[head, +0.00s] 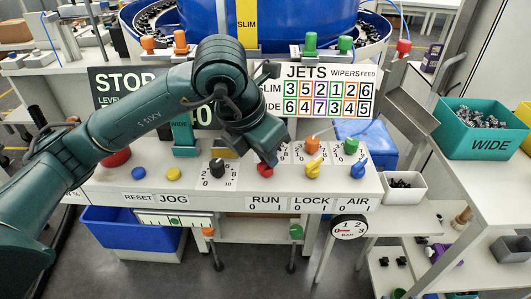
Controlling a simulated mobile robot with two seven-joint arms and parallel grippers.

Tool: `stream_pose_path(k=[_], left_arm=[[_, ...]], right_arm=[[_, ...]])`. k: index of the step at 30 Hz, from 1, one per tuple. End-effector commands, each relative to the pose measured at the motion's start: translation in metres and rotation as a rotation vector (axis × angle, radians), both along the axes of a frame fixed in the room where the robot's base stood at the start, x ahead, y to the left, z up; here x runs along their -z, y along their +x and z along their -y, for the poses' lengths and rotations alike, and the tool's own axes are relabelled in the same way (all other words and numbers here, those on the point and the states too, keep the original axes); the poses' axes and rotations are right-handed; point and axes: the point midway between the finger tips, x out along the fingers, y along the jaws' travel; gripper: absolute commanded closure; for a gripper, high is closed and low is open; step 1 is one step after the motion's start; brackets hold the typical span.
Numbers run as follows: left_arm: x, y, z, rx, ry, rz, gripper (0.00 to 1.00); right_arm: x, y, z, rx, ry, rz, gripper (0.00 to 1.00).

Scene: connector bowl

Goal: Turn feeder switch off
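The control panel (190,190) has a row of knobs and no label that clearly reads feeder switch. A red rotary switch (267,171) stands above the RUN 0 1 label. My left arm reaches across the panel from the left. Its dark gripper (264,153) is down at the red switch and partly covers it. I cannot tell whether the fingers touch or grip it. The red switch's exact setting is hidden. My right gripper is out of view.
A black dial knob (216,168), yellow button (174,174) and red button (116,157) sit left of the switches. Behind stand the JETS number board (318,91) and a large blue bowl (290,20). A teal WIDE bin (482,141) stands at right.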

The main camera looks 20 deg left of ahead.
Motion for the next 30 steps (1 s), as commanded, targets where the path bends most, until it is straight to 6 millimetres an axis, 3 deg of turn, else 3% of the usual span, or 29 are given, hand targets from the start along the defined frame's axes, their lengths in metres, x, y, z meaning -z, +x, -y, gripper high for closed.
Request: stream_pose_path(k=[11, 12, 20, 30], left_arm=[[-0.0003, 0.0, -0.0007, -0.009, 0.002, -0.001, 1.0], [-0.0002, 0.0, -0.0007, -0.009, 0.002, -0.001, 0.9], [-0.0001, 0.0001, -0.0004, -0.007, 0.001, -0.001, 0.69], [-0.007, -0.0018, -0.0014, -0.007, 0.0, 0.001, 0.69]], right_arm=[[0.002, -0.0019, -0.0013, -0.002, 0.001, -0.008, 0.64], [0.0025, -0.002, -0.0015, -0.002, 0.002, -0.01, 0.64], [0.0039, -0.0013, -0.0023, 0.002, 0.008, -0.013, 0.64], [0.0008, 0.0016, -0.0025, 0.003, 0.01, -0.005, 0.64]])
